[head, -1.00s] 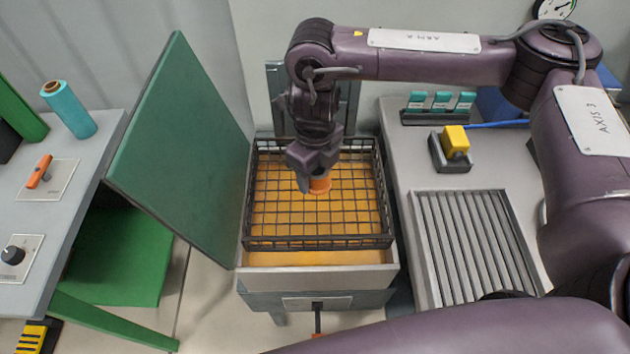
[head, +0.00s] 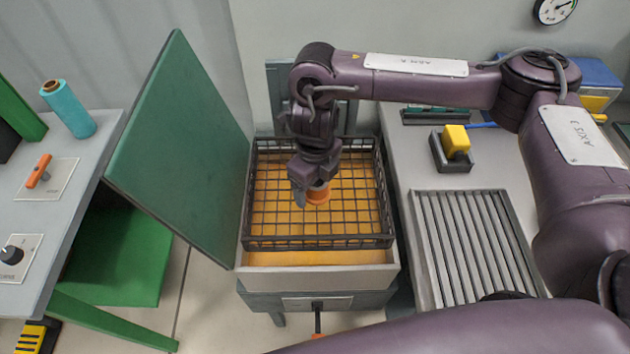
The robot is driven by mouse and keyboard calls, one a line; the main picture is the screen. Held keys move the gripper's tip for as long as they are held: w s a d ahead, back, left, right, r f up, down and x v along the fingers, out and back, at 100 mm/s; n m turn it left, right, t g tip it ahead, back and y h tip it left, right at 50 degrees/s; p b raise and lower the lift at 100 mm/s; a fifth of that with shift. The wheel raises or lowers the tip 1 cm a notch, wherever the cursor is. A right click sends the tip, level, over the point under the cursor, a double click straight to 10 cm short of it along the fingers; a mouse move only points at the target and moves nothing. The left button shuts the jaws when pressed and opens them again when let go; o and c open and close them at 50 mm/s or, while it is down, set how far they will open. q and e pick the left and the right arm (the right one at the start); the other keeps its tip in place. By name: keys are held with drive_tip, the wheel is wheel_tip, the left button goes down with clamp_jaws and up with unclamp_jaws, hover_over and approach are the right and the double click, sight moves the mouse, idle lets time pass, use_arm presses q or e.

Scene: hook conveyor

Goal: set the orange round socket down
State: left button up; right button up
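The orange round socket (head: 318,194) is at the tip of my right gripper (head: 308,190), in the head view. The gripper points down over the black wire basket (head: 320,242), and its fingers are closed around the socket's upper part. The socket is over the middle of the basket; I cannot tell whether it touches the basket floor. The basket sits in a grey box with an orange-yellow inside (head: 310,258). My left gripper is not in view.
A green lid (head: 185,150) stands open at the box's left. At right, a grey bench holds a ribbed grey rack (head: 475,245) and a yellow block in a dark holder (head: 456,141). At left, a grey table (head: 75,190) carries a teal roll (head: 68,110) and an orange-handled switch (head: 39,171).

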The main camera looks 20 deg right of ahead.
drive_tip(key=shift+r, duration=0.25)
wheel_tip(320, 180, up, 12)
idle(0.5)
drive_tip(key=shift+f, duration=0.15)
idle(0.3)
